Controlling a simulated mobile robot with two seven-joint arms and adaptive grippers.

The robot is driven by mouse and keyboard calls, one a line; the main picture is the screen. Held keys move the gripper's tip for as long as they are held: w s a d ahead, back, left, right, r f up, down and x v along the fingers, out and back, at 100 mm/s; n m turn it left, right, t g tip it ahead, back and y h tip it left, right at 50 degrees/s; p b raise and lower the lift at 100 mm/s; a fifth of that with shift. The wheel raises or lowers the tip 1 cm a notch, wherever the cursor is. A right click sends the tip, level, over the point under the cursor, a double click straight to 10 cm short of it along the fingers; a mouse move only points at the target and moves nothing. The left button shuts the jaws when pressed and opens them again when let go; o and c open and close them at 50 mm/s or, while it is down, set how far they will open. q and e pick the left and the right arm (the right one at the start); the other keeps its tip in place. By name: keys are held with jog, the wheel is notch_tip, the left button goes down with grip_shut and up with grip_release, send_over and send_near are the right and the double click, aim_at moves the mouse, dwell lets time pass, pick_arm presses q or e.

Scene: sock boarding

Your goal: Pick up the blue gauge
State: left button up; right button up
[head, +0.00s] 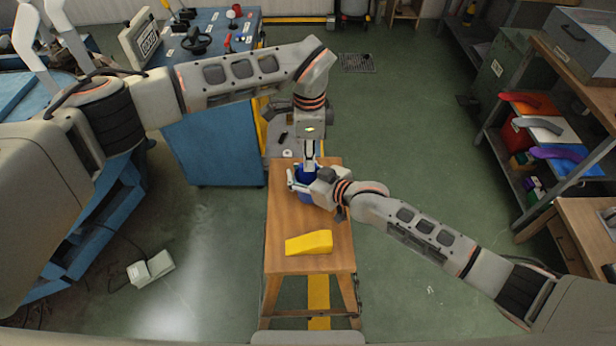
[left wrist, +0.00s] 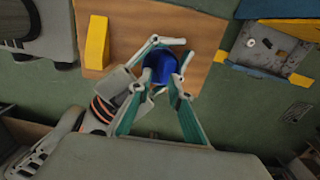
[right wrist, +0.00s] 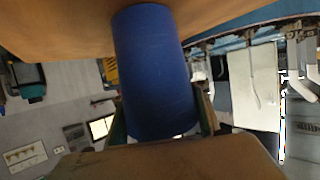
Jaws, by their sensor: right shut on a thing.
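The blue gauge (head: 304,186) is a plain blue cylinder at the far part of the wooden table (head: 290,265). My right gripper (head: 303,178) is shut on it from the side. In the right wrist view the gauge (right wrist: 155,70) fills the space between the fingers, with the table behind its far end. The left wrist view shows the gauge (left wrist: 160,66) from above. My left gripper (head: 309,152) points down close over the gauge; its fingers (left wrist: 162,90) are apart. I cannot tell whether the gauge touches the tabletop.
A yellow wedge (head: 309,243) lies on the near part of the table. A blue cabinet (head: 213,140) stands to the left. Shelves (head: 545,140) with coloured socks stand at the right. The green floor between table and shelves is clear.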

aim_at(308, 175)
pick_arm(q)
notch_tip(308, 175, down, 6)
jog(key=shift+s+a+r, duration=0.1)
jog(key=shift+s+a, duration=0.05)
dwell(0.3)
jog(key=shift+r, duration=0.1)
grip_shut()
grip_release()
jog(key=shift+r, duration=0.15)
